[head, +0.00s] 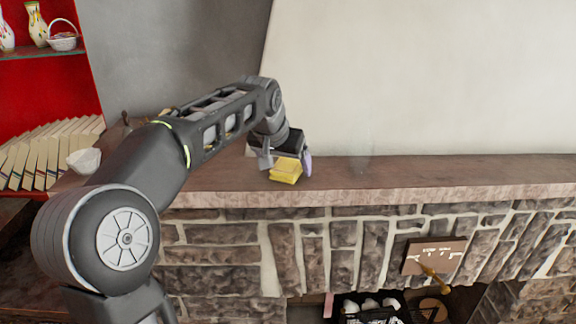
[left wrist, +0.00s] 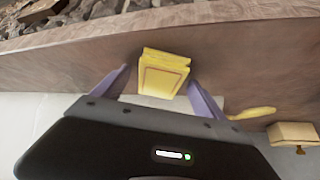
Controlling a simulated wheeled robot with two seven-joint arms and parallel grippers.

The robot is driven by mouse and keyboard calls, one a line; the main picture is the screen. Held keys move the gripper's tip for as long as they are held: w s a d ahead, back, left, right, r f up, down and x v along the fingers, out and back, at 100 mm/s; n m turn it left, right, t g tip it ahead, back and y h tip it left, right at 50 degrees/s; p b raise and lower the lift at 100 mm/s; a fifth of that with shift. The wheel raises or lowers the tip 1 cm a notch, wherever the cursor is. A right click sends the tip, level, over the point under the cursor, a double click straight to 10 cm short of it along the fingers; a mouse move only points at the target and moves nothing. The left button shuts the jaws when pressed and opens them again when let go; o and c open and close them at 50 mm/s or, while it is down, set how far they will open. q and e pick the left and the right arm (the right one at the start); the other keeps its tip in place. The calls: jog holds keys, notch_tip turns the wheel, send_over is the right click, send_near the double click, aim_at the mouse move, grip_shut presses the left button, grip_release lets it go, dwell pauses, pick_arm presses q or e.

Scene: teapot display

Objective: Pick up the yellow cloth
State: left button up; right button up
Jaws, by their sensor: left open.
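The yellow cloth (head: 285,169) is a folded, block-like piece on the stone mantel ledge (head: 420,177). In the left wrist view the cloth (left wrist: 163,74) sits between the tips of two purple fingers. My left gripper (head: 286,163) is at the cloth, with its fingers spread to either side. In the left wrist view the left gripper (left wrist: 158,82) is open, with small gaps between the fingers and the cloth. I cannot tell whether the cloth still rests fully on the ledge. My right gripper is not in view.
A yellow spoon-like thing (left wrist: 252,113) and a small tan box (left wrist: 292,134) show in the left wrist view. Books (head: 50,150) and a white bowl (head: 84,161) are at the left. A pale wall rises behind the ledge.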

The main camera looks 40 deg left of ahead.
aim_at(286, 167)
pick_arm(q)
jog(key=shift+c, duration=0.5)
jog(key=c, duration=1.5)
notch_tip(286, 167, up, 10)
jog(key=shift+f, duration=0.1)
dwell(0.4)
jog(key=o, duration=0.9)
jog(key=c, duration=0.6)
